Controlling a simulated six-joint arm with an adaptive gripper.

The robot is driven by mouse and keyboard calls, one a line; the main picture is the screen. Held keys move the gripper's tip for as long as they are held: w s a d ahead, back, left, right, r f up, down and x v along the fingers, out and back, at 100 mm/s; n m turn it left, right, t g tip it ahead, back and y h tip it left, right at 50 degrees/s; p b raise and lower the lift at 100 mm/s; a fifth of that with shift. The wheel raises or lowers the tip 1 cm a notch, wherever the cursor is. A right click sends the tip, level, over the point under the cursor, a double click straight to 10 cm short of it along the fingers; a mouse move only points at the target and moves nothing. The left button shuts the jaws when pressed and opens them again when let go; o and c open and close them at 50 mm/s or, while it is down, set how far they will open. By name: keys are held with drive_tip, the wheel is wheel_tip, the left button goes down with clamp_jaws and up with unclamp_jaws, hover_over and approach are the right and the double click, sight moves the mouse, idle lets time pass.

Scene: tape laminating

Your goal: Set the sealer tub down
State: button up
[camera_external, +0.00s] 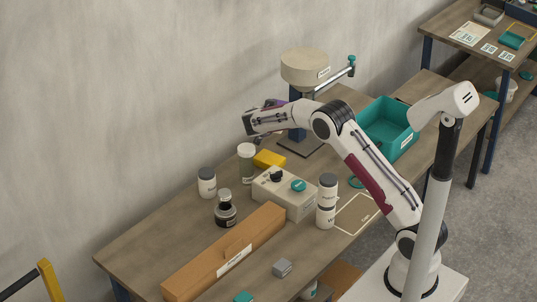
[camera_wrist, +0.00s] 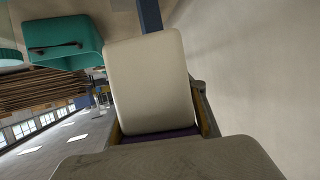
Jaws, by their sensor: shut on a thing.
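A pale beige tub with rounded corners (camera_wrist: 150,80), which I take for the sealer tub, fills the space between the fingers of my gripper (camera_wrist: 160,118) in the wrist view. The fingers flank its lower part there, and purple shows just below it. In the external view my gripper (camera_external: 276,104) is above the table, in front of the press stand. The tub cannot be made out clearly in that view. The press stand has a round beige head (camera_external: 304,66) and a blue post (camera_external: 297,132). Part of the post (camera_wrist: 150,14) shows beyond the tub in the wrist view.
A teal bin (camera_external: 388,128) stands right of the press, also in the wrist view (camera_wrist: 64,38). A beige box (camera_external: 285,195), a yellow block (camera_external: 269,159), several small jars and a long orange-brown box (camera_external: 225,255) occupy the near table. Bare wood (camera_external: 150,240) shows at left.

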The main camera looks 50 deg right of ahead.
drive_tip(key=w+a+n+t+y, duration=0.25)
drive_tip(key=w+a, duration=0.25)
drive_tip(key=a, duration=0.9)
drive_tip(key=w+a+n+t+y, duration=0.2)
drive_tip(key=w+a+n+t, duration=0.15)
drive_tip(key=a, duration=1.05)
drive_tip(key=w+a+n+t+y, duration=0.25)
drive_tip(key=w+a, duration=0.25)
drive_tip(key=a, duration=0.9)
wheel_tip(320, 180, down, 10)
drive_tip(key=shift+w+f+n, duration=0.15)
drive_tip(key=shift+w+n, duration=0.05)
drive_tip(key=shift+n, duration=0.25)
drive_tip(key=shift+g, duration=0.25)
drive_tip(key=shift+f, duration=3.15)
drive_tip(key=shift+f, duration=1.85)
drive_tip(key=shift+f, duration=0.15)
